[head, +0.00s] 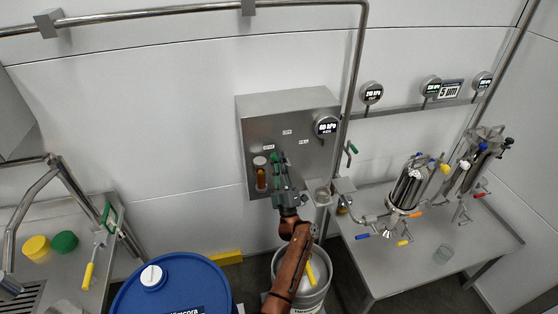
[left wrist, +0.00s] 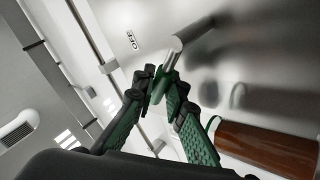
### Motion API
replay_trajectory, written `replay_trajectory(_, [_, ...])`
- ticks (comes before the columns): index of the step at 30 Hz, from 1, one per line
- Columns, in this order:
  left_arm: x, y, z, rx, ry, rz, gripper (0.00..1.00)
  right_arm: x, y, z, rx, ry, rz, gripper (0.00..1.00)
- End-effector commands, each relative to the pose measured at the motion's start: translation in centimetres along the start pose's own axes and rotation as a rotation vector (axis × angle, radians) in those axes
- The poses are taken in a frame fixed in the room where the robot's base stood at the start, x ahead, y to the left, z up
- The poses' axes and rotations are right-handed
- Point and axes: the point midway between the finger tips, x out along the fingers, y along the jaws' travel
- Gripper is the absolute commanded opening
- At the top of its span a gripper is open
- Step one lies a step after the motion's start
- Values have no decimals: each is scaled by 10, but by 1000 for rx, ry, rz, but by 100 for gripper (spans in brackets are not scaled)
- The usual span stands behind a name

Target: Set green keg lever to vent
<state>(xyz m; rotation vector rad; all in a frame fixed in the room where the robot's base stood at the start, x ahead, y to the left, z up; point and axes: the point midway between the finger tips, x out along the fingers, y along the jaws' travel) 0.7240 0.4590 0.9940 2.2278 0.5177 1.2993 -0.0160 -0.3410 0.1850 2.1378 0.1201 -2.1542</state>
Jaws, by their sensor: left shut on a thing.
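The green keg lever (head: 277,158) is on the front of a grey steel wall box (head: 290,105), below several small labels too small to read in the head view. My left gripper (head: 281,180) is at the box front, shut on the lever. In the left wrist view the green lever grip (left wrist: 158,88) sits between the fingertips (left wrist: 160,98), joined to a metal shaft (left wrist: 180,48). A label reading OFF (left wrist: 133,40) is beside it. The fingers and arm hide part of the lever. My right gripper is not in view.
A sight tube with orange-brown content (head: 261,178) is just left of the gripper. A pressure gauge (head: 326,126) is at the box's right. A steel keg (head: 318,296) and blue drum (head: 185,285) stand below. A steel table (head: 455,225) with tanks is on the right.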

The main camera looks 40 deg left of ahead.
Motion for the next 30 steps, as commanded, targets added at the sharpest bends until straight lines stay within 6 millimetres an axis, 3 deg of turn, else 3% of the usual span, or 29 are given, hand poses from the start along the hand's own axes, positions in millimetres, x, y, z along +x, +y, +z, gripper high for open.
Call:
replay_trajectory(7, [-2, -2, 0, -2, 0, -4, 0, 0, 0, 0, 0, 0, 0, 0])
replay_trajectory(8, [-2, -2, 0, -2, 0, -4, 12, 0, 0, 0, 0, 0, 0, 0])
replay_trajectory(16, [-1, -1, 0, 0, 0, -2, 30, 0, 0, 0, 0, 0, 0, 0])
replay_trajectory(25, [1, 1, -1, -1, 1, -1, 30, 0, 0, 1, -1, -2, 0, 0])
replay_trajectory(30, [16, 14, -11, -4, 4, 0, 30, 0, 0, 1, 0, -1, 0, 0])
